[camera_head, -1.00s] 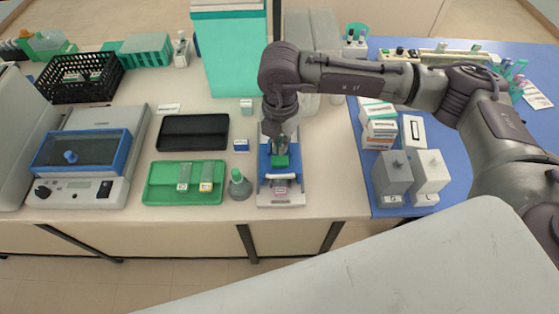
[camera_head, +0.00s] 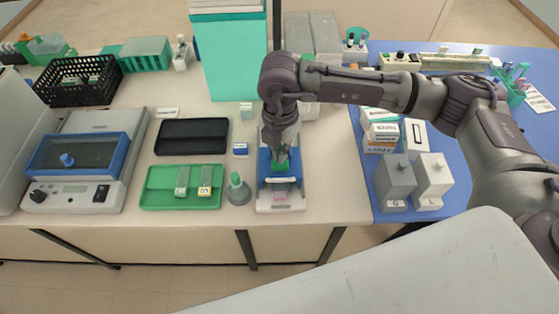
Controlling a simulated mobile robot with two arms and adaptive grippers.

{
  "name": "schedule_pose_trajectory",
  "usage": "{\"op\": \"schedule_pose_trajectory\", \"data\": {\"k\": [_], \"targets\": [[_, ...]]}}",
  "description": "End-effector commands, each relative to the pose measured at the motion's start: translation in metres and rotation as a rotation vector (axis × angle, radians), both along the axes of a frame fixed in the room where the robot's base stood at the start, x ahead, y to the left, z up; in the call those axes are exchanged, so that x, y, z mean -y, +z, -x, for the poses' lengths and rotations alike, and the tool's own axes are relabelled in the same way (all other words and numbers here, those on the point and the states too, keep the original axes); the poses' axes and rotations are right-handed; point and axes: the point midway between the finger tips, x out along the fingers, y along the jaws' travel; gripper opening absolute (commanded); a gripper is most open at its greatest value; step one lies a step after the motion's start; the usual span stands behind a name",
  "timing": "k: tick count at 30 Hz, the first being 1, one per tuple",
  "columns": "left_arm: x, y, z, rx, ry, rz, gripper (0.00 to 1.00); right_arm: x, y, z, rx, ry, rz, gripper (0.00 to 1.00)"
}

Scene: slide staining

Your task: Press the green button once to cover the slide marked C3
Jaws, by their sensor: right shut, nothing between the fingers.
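A blue and white device (camera_head: 263,187) stands near the front edge of the bench. Its green button (camera_head: 281,168) is partly hidden by my right gripper (camera_head: 281,158). The gripper points down with its fingers shut and empty, right at the button; I cannot tell whether it touches or presses it. A slide with a pinkish patch (camera_head: 281,196) lies at the front of the device; its marking is too small to read. A green tray (camera_head: 152,198) left of the device holds a pale slide (camera_head: 182,180) and a yellow-labelled slide (camera_head: 204,188). My left gripper is out of view.
A green-capped grey bottle (camera_head: 238,190) stands close to the device's left side. A black tray (camera_head: 191,136) lies behind the green tray. Two grey blocks (camera_head: 396,178) (camera_head: 431,178) stand at the right on the blue mat. A tall teal box (camera_head: 229,65) stands behind.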

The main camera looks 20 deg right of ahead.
Motion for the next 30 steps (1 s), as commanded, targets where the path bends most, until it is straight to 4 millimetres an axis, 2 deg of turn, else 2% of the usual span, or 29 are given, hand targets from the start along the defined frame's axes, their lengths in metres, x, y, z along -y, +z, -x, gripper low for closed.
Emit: {"op": "schedule_pose_trajectory", "data": {"k": [30], "targets": [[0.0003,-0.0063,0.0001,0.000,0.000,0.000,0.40,0.0000,-0.0067,0.0000,0.000,0.000,0.000,0.00]]}}
